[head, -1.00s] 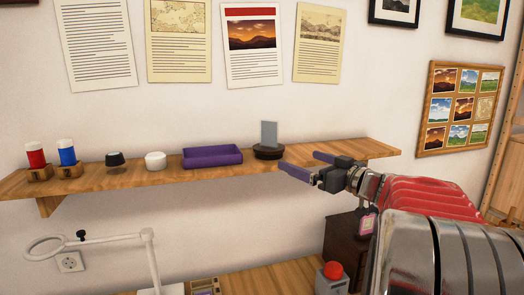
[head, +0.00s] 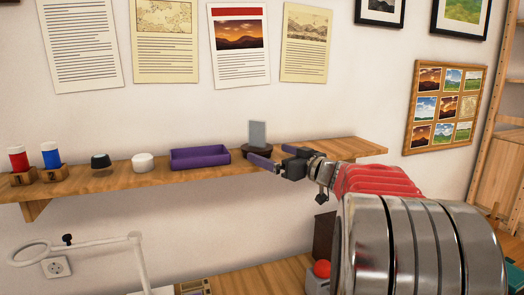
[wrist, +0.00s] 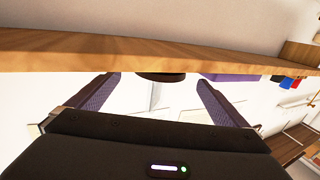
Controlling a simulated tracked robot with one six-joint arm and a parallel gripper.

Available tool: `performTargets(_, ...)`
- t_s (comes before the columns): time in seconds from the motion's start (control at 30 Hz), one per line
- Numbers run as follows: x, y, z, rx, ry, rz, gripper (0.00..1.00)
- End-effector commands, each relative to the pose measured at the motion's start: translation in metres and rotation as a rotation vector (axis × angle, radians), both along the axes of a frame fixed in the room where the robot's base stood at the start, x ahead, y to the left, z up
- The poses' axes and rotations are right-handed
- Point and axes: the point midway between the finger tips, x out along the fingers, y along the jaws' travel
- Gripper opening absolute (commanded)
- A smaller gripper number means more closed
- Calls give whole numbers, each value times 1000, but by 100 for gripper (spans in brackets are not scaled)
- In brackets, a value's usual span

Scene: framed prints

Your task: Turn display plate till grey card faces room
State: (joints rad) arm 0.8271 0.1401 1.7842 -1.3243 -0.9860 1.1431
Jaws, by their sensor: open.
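The display plate is a dark round base (head: 256,148) on the wooden wall shelf, with an upright grey card (head: 257,134) standing on it. The card's grey face shows in the head view. My gripper (head: 264,154) is open, with its purple fingers close in front of the base and partly covering it. In the wrist view, which looks upside down, the base (wrist: 160,76) sits between the fingers of my gripper (wrist: 158,88), beyond their tips, with the card (wrist: 156,95) edging into view. I cannot tell whether a finger touches the base.
The shelf (head: 110,184) also holds a purple tray (head: 200,158), a white round knob (head: 143,162), a dark green knob (head: 100,160), and red (head: 18,158) and blue (head: 51,155) cylinders. A red button (head: 322,269) and lamp stand (head: 140,260) are below. The shelf's right end is clear.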

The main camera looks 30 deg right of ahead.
Motion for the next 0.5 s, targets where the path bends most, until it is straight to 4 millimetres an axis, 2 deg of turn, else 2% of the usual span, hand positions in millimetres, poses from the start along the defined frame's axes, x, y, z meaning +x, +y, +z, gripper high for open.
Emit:
performTargets(0.23, 38, 5, -1, 1, 0, 2, 99)
performTargets(0.5, 57, 6, 0, 0, 0, 0, 99)
